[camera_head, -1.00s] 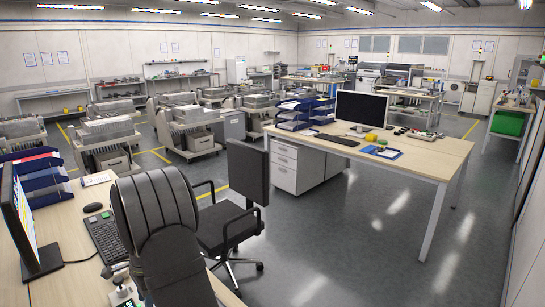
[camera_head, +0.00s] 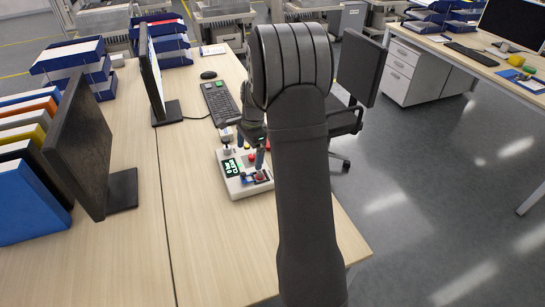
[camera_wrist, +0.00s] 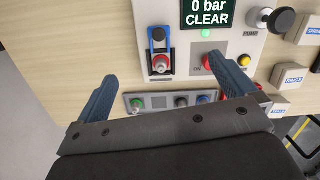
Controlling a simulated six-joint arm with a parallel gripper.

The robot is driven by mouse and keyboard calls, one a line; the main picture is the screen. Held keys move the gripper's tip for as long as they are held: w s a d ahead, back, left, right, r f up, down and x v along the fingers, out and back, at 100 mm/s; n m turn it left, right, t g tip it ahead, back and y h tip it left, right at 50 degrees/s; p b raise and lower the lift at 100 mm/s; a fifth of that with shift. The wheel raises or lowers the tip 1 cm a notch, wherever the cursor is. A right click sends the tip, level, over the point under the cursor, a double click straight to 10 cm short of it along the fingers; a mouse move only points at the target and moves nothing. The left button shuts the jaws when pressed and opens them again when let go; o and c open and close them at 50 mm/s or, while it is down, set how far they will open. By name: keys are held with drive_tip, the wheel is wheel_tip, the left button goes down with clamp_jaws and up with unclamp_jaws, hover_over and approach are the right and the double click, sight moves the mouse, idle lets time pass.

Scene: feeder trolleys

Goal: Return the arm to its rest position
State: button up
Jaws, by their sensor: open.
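My gripper (camera_head: 262,157) is open and empty. In the head view it is above the pale control box (camera_head: 232,187) on the near desk, partly hidden by my arm. In the wrist view my gripper (camera_wrist: 162,70) has its two blue fingers spread over the panel. A display (camera_wrist: 208,12) reads "0 bar CLEAR". A red-tipped toggle (camera_wrist: 160,62) in a blue and black fitting lies between the fingers. A small green light (camera_wrist: 205,33) is lit.
A monitor (camera_head: 85,155), several binders (camera_head: 25,200), a keyboard (camera_head: 222,102) and blue trays (camera_head: 80,65) stand on the near desk (camera_head: 110,255). An office chair (camera_head: 360,70) is behind my arm.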

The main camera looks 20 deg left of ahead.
wheel_tip(320, 180, up, 7)
drive_tip(key=w+d+n+t+h, duration=0.1)
drive_tip(key=w+d+n, duration=0.1)
drive_tip(key=n, duration=1.4)
wheel_tip(320, 180, down, 9)
drive_tip(key=shift+d+f, duration=0.1)
drive_tip(key=shift+d, duration=0.05)
wheel_tip(320, 180, up, 10)
drive_tip(key=shift+c, duration=0.2)
idle(0.6)
drive_tip(key=c, duration=1.2)
drive_tip(key=shift+o, duration=0.2)
